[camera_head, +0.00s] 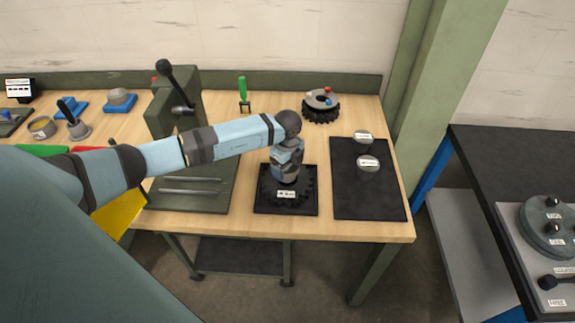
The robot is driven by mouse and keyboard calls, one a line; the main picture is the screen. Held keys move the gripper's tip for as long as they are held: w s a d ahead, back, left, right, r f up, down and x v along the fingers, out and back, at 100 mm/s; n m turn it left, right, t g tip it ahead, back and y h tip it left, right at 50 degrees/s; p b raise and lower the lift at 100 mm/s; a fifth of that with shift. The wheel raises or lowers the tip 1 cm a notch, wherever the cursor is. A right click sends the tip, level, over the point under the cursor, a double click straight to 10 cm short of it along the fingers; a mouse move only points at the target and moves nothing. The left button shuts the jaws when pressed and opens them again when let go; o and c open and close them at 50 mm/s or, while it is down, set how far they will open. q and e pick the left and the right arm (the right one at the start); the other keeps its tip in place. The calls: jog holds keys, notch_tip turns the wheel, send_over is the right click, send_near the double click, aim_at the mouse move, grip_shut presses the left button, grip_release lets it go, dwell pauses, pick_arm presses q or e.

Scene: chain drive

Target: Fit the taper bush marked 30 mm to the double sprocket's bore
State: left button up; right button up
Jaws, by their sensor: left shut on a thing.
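The double sprocket (271,198) is dark and toothed and lies on a black square mat (302,211) near the table's front edge, with a small white label in front. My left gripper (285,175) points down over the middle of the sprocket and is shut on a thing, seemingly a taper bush. The gripper hides the bore and most of what it holds, so I cannot tell whether the two touch. Two grey round bushes with white labels, a nearer one (368,168) and a farther one (362,138), lie on the right mat. Their markings are too small to read.
The black right mat (368,204) is bare in its front half. Another toothed wheel (321,108) with coloured parts stands behind the sprocket. A green lever press (174,118) and a green-handled tool (243,90) stand at the back. A green post (424,130) rises beyond the table's right edge.

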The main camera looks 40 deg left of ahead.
pick_arm(q)
jog(key=shift+f+b, duration=1.35)
jog(key=shift+f, duration=0.65)
jog(key=o, duration=1.2)
jog(key=shift+r, duration=0.15)
notch_tip(320, 180, up, 14)
jog(key=shift+f+b, duration=0.2)
jog(key=shift+b, duration=0.8)
